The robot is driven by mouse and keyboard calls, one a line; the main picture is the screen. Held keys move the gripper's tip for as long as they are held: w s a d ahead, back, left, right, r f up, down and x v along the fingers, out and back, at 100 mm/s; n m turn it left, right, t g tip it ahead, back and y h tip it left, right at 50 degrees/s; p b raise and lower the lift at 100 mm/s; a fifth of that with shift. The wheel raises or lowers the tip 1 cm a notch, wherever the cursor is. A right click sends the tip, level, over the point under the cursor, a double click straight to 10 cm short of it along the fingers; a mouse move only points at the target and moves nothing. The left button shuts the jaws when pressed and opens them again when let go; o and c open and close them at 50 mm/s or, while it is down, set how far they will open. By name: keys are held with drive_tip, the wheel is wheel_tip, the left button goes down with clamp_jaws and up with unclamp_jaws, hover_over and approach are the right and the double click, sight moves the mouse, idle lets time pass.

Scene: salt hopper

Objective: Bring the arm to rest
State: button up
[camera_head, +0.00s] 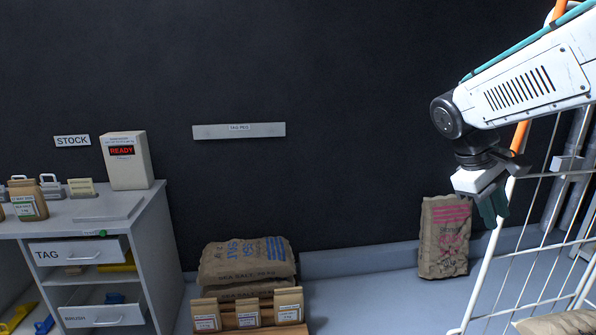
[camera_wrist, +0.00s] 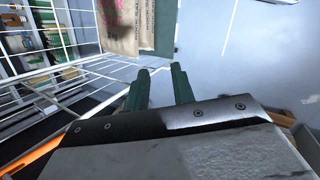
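My arm (camera_head: 520,88) reaches in from the upper right of the head view, its wrist bent downward. My gripper (camera_head: 495,212) hangs in the air beside the white wire cage, pointing down. In the wrist view the two green fingertips of my gripper (camera_wrist: 159,78) stand apart with a gap between them. Nothing shows between the fingers, so it is open and empty. In the head view the fingers partly overlap the cage's pale upright, and I cannot tell whether they touch it.
A white wire cage (camera_head: 487,262) stands close on the right. A paper sack (camera_head: 444,238) leans against the dark wall. A grey workbench (camera_head: 150,212) with drawers is at the left. Salt sacks (camera_head: 245,262) lie stacked behind small bags (camera_head: 289,305). The middle floor (camera_head: 375,300) is clear.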

drive_tip(key=s+a+f+m+y, duration=0.1)
drive_tip(key=s+a, duration=0.2)
drive_tip(key=s, duration=0.4)
drive_tip(key=s+a+f+m+t+y, duration=0.1)
drive_tip(key=s+a, duration=0.3)
drive_tip(key=s, duration=0.4)
drive_tip(key=s+a+f+m+t+y, duration=0.1)
drive_tip(key=s+a+f+m+y, duration=0.1)
drive_tip(key=s, duration=0.6)
drive_tip(key=shift+a+f+y, duration=0.65)
drive_tip(key=shift+a+y, duration=0.05)
drive_tip(key=shift+s+a, duration=0.1)
